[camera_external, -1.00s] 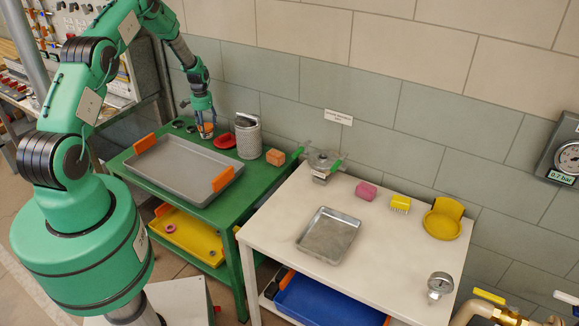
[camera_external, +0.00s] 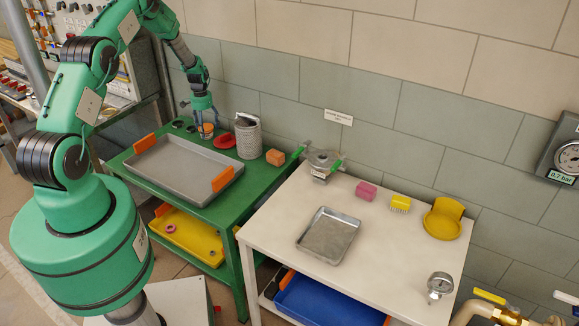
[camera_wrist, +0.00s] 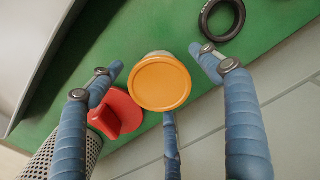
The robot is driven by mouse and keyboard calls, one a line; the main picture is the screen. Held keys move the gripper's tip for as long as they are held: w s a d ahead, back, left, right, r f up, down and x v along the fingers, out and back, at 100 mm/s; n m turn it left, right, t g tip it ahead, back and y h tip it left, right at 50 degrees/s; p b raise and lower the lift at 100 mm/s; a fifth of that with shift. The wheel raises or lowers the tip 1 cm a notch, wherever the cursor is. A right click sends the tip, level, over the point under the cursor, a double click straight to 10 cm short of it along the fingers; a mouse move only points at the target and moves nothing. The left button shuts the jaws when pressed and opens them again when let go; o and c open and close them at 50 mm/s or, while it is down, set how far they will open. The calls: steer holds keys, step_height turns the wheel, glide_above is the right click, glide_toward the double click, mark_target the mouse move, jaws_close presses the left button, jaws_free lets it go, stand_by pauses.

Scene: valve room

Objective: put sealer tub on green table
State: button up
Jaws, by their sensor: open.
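The sealer tub (camera_external: 207,129), a small tub with an orange lid, stands on the back of the green table (camera_external: 214,208). In the wrist view the tub (camera_wrist: 160,84) shows from above, upright, with green tabletop around it. My gripper (camera_external: 203,119) is just over the tub, pointing down.
A red object (camera_wrist: 112,112) lies close beside the tub, and a mesh canister (camera_external: 248,137) stands to its right. A black ring (camera_wrist: 222,15) lies near it. A grey tray with orange handles (camera_external: 180,168) fills the table's front.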

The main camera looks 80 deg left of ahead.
mark_target(206, 127)
step_height(206, 127, up, 12)
steer(key=shift+p, duration=0.3)
stand_by(0.3)
stand_by(0.5)
stand_by(0.5)
